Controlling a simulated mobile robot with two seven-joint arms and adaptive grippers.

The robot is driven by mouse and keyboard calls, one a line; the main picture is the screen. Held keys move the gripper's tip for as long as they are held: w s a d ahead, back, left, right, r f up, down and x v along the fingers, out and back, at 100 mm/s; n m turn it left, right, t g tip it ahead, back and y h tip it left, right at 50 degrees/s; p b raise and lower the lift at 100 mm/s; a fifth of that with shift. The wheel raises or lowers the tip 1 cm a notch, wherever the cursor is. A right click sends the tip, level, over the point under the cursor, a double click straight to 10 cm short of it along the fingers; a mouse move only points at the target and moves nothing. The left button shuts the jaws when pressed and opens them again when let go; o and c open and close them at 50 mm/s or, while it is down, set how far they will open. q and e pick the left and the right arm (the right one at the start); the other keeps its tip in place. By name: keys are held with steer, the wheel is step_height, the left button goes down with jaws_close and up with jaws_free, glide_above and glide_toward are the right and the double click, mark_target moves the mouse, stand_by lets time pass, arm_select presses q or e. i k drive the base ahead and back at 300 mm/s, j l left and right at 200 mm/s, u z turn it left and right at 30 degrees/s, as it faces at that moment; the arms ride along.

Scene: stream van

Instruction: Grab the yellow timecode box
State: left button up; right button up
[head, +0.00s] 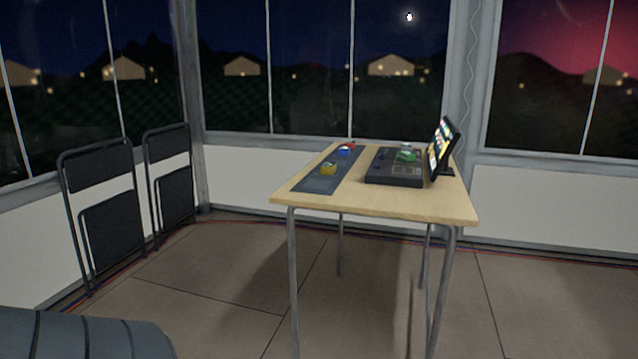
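The yellow timecode box (328,169) is a small yellow block. It sits on a dark mat (310,184) along the left side of a wooden table (430,203). A blue item (345,151) and a red item (350,146) sit farther back near the same mat. Neither of my grippers shows in the head view. Nothing covers the yellow box.
A dark console (390,180) with a green item (406,156) on it and an upright screen (442,146) stand on the table's right half. Folded black chairs (112,235) lean by the left wall. Cables (200,222) run along the walls. Floor before the table is clear.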

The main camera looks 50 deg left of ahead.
mark_target(327, 169)
steer(key=i+j+u, duration=0.15)
steer(key=u, duration=1.4)
steer(key=i, duration=0.9)
steer(key=i+l+u, duration=0.15)
steer(key=i, duration=0.7)
steer(key=k+l, duration=0.1)
steer(key=k, duration=0.25)
steer(key=k+l+z, duration=0.1)
steer(key=k, duration=0.25)
steer(key=k+l+z, duration=0.1)
steer(key=k+l, duration=0.2)
steer(key=k+l+z, duration=0.1)
steer(key=k+l, duration=0.2)
steer(key=l, duration=0.2)
